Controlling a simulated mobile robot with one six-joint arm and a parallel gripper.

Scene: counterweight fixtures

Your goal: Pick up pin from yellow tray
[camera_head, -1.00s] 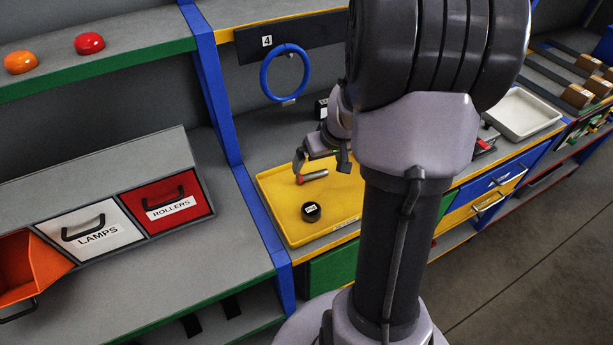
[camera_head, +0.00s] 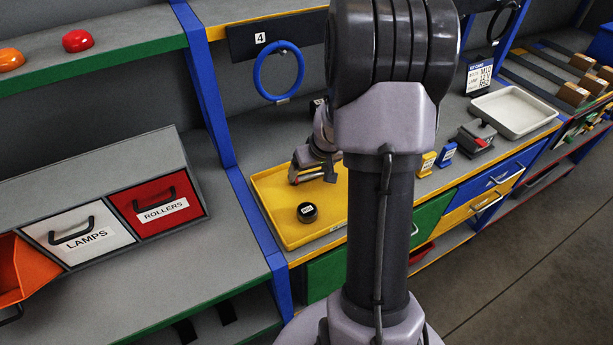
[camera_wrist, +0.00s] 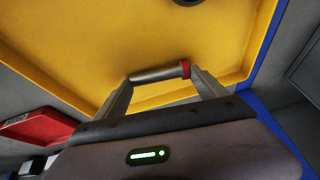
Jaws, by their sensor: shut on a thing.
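The pin (camera_wrist: 158,73) is a grey metal rod with a red end. In the wrist view it lies crosswise between the two fingertips of my gripper (camera_wrist: 160,78), which is shut on it. In the head view my gripper (camera_head: 312,176) is over the back part of the yellow tray (camera_head: 290,233), and the pin there is mostly hidden by the fingers. I cannot tell whether the pin touches the tray floor. The tray also shows in the wrist view (camera_wrist: 110,35). My arm covers the tray's right side in the head view.
A black round piece (camera_head: 307,212) lies in the tray in front of my gripper. A blue ring (camera_head: 279,72) hangs on the panel behind. A white tray (camera_head: 515,111) stands farther right. A blue post (camera_head: 207,90) rises left of the yellow tray.

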